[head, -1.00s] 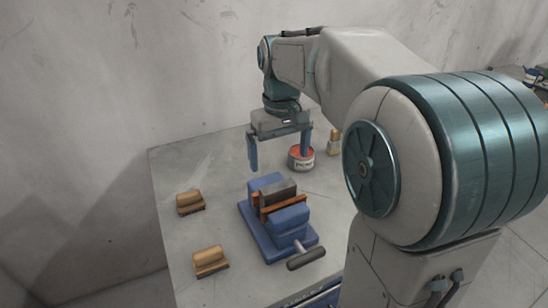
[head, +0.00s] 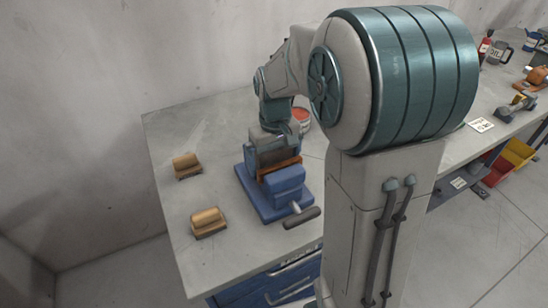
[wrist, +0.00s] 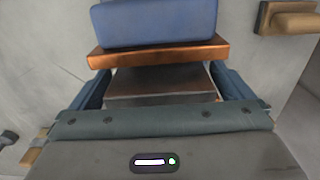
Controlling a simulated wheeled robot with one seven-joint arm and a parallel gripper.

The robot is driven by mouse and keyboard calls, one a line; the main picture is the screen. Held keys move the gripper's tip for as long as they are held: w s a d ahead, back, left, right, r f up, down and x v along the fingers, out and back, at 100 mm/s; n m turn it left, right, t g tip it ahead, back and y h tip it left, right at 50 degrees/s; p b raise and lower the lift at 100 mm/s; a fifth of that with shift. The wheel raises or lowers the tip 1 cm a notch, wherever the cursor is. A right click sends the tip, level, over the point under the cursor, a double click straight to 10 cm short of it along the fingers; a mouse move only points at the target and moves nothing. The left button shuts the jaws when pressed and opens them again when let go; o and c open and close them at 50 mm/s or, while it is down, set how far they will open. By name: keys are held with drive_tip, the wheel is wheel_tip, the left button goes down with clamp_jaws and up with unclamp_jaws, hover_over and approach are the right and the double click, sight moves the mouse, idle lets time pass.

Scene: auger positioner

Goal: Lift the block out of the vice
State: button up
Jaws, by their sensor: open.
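The blue vice (head: 287,181) stands on the grey workbench. Its copper-coloured jaw (head: 279,167) shows in front of my gripper. In the wrist view, the vice's blue part (wrist: 155,22) and the copper jaw (wrist: 158,53) are at the top. The grey block (wrist: 160,84) lies just below that jaw, between my fingers. My gripper (wrist: 163,92) is open, with one blue finger on each side of the block. A gap shows beside the block, so I see no grip on it. In the head view my gripper (head: 272,152) is low over the vice and hides the block.
Two brushes with wooden tops, one farther (head: 187,166) and one nearer (head: 207,222), lie left of the vice. A red-topped can (head: 301,118) stands behind my wrist. The vice handle (head: 301,217) sticks out at the front.

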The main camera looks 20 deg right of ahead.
sight(276, 150)
drive_tip(key=shift+f, duration=0.1)
drive_tip(key=c, duration=1.8)
drive_tip(key=shift+c, duration=0.8)
drive_tip(key=shift+s+d, duration=0.1)
drive_tip(key=shift+s, duration=0.1)
drive_tip(key=shift+r, duration=0.25)
drive_tip(key=shift+r+p, duration=3.05)
drive_tip(key=shift+r, duration=0.85)
